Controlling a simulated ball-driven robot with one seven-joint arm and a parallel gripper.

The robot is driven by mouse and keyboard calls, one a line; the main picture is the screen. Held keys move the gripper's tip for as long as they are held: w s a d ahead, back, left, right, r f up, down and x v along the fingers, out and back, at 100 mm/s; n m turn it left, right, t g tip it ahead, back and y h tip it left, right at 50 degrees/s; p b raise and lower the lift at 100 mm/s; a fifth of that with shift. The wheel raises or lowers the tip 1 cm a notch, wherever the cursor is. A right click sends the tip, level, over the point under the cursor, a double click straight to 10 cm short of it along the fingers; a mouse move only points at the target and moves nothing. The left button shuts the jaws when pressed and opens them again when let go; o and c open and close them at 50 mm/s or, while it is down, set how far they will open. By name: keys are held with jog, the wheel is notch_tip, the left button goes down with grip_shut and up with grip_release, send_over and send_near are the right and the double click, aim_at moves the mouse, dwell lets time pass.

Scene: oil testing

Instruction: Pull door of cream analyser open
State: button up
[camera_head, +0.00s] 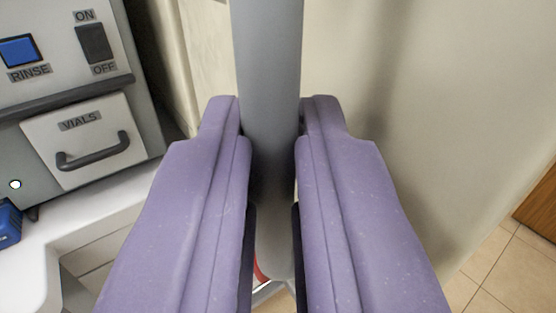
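The cream panel (450,90) fills the right half of the view and looks like the cream analyser's door. A thick grey vertical bar (268,50), which looks like the door handle, stands in front of it. My purple gripper (270,125) has one finger on each side of the bar. Both fingers appear to press against it, with the bar between them. The bar's lower part is partly hidden by the fingers. I cannot tell from this view how far the door stands from its frame.
At left, a grey-and-white machine has a blue RINSE button (18,50), an ON/OFF switch (95,43) and a VIALS drawer (85,140). It stands on a white counter (110,205). A blue object (8,222) lies at the left edge. Tiled floor (505,265) shows at lower right.

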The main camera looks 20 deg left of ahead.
jog(key=o, duration=0.4)
jog(key=shift+w+a, duration=0.25)
jog(key=shift+a, duration=0.15)
jog(key=shift+o, duration=0.2)
jog(key=shift+d, duration=0.2)
jog(key=p+v, duration=0.2)
jog(key=v, duration=0.6)
